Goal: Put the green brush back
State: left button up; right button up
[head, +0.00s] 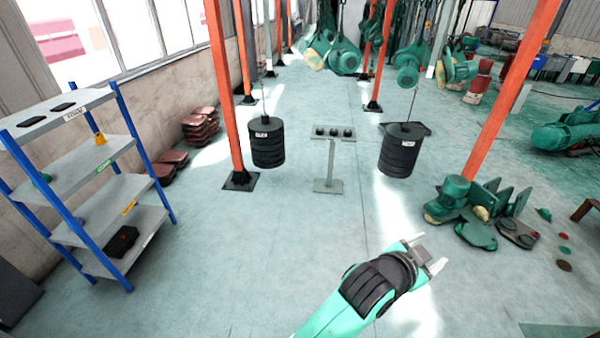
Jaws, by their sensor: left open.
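I cannot tell for sure which thing is the green brush. A small green object (544,213) lies on the floor at the right, beyond the green machine parts. A green label (103,167) is on that level's front edge. My left gripper (429,253) is open and empty over the floor at the lower middle, apart from both green objects. My right gripper is not in view.
Two black weight stacks (267,143) (399,151) flank a grey stand (329,160) with black knobs. Orange posts (228,90) rise on both sides. Green machine parts (453,194) and brown and red discs (564,265) lie at the right.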

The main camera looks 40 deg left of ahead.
pick_arm(q)
jog(key=s+a+r+n+t, duration=0.1)
jog(key=s+a+r+t, duration=0.2)
jog(key=r, duration=0.6)
jog(key=s+a+r+n+t, duration=0.1)
jog(key=s+a+r+t, duration=0.25)
jog(key=r, duration=0.65)
jog(key=s+a+r+n+t, duration=0.1)
jog(key=s+a+r+t, duration=0.15)
jog(key=r, duration=0.65)
jog(key=s+a+r+n+t, duration=0.1)
jog(key=s+a+r+t, duration=0.1)
jog(key=s+r, duration=0.3)
jog(key=s+a+r+n+t+y, duration=0.1)
jog(key=s+a+r+t, duration=0.1)
jog(key=s+r, duration=0.4)
jog(key=s+t, duration=0.1)
jog(key=s, duration=0.4)
jog(key=shift+s+a+r, duration=0.15)
jog(key=shift+s+r, duration=0.1)
jog(key=shift+s, duration=0.1)
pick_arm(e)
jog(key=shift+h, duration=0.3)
